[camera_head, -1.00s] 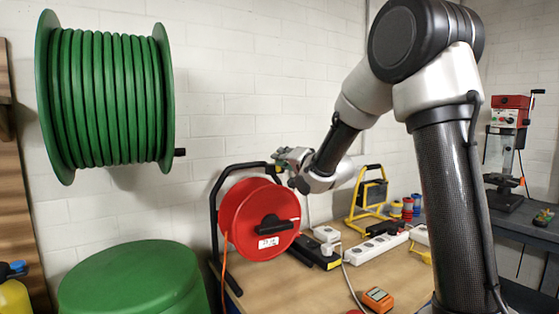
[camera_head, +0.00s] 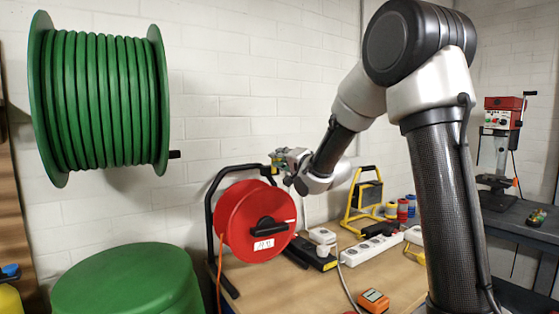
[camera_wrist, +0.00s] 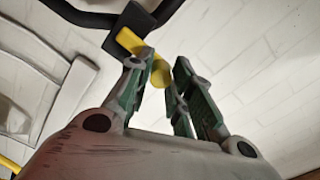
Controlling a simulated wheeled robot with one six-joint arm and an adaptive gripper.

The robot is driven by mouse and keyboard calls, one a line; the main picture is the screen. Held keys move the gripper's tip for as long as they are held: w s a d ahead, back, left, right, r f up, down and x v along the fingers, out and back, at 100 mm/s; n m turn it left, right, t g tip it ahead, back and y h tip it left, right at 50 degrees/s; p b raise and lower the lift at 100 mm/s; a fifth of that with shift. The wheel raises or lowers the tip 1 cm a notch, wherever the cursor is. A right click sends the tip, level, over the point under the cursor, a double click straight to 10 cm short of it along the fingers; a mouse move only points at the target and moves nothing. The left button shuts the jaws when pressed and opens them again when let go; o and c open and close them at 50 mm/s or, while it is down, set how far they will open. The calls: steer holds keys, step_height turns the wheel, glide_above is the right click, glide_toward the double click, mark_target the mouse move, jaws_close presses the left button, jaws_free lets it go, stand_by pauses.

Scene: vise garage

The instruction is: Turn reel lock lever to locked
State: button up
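The cable reel (camera_head: 250,205) is a red drum on a black tube stand at the left of the bench. A yellow lever (camera_wrist: 128,40) sticks out from a black block (camera_wrist: 137,18) on a black tube in the wrist view. My gripper (camera_head: 277,160) is at the top right of the reel stand. In the wrist view, the tips of my gripper (camera_wrist: 163,62) are close together, with the lever's rounded end between them. Whether both fingers press on the lever cannot be made out.
A yellow work lamp (camera_head: 366,190) stands right of my gripper. A white power strip (camera_head: 372,247) and an orange meter (camera_head: 374,300) lie on the bench (camera_head: 290,290). A green cable drum (camera_head: 100,105) hangs on the wall, above a green bin (camera_head: 125,280).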

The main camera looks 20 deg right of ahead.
steer(key=shift+o, duration=1.4)
steer(key=shift+s, duration=0.1)
steer(key=v, duration=1.2)
